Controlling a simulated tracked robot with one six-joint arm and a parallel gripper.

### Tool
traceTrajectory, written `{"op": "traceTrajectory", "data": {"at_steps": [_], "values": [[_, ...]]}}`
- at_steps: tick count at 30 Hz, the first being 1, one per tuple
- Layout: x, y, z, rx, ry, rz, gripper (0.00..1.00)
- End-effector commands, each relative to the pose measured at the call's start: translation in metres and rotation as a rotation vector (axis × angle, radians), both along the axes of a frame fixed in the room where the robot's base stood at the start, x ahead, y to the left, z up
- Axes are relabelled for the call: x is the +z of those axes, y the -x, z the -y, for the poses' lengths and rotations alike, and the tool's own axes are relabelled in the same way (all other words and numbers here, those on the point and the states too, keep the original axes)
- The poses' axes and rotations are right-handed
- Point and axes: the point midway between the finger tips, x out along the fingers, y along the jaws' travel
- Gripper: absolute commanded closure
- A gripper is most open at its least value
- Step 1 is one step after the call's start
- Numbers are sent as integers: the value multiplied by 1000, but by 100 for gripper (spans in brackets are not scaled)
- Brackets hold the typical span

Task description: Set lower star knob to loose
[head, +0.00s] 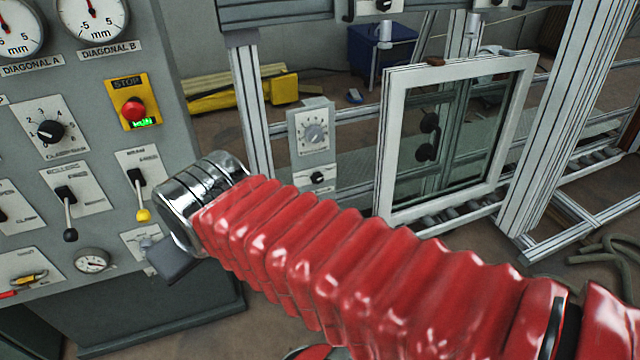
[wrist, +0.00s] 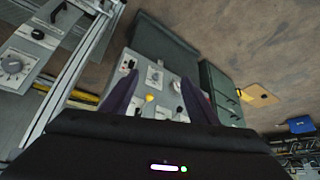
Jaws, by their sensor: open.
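Two dark lobed knobs sit one above the other at the white-framed window in the head view. The upper knob (head: 430,122) and the lower knob (head: 425,152) are small, and I cannot tell the lower one's setting. My gripper (wrist: 158,77) is open and empty in the wrist view, its two dark fingers apart. Between and beyond the fingers is the grey control panel, with a yellow-tipped lever (wrist: 149,98). In the head view my gripper (head: 172,260) is mostly hidden behind my wrist, in front of the panel and well left of the knobs.
The grey control panel (head: 88,100) carries gauges, a red stop button (head: 134,109) and levers. A grey dial box (head: 312,140) stands on the aluminium frame between panel and window (head: 388,150). My red sleeved arm crosses the foreground. Hoses (head: 610,255) lie at right.

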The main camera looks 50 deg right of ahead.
Motion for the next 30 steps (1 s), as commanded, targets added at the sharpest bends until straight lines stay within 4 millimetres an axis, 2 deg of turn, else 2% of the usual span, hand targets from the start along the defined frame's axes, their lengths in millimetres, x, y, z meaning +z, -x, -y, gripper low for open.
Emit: {"op": "traceTrajectory", "data": {"at_steps": [8,15,21,30], "values": [[-9,-72,50,-102,39,93,42],[-22,-129,104,-181,76,182,42],[-39,-168,152,-235,103,257,42],[-74,-211,229,-306,140,367,42]]}}
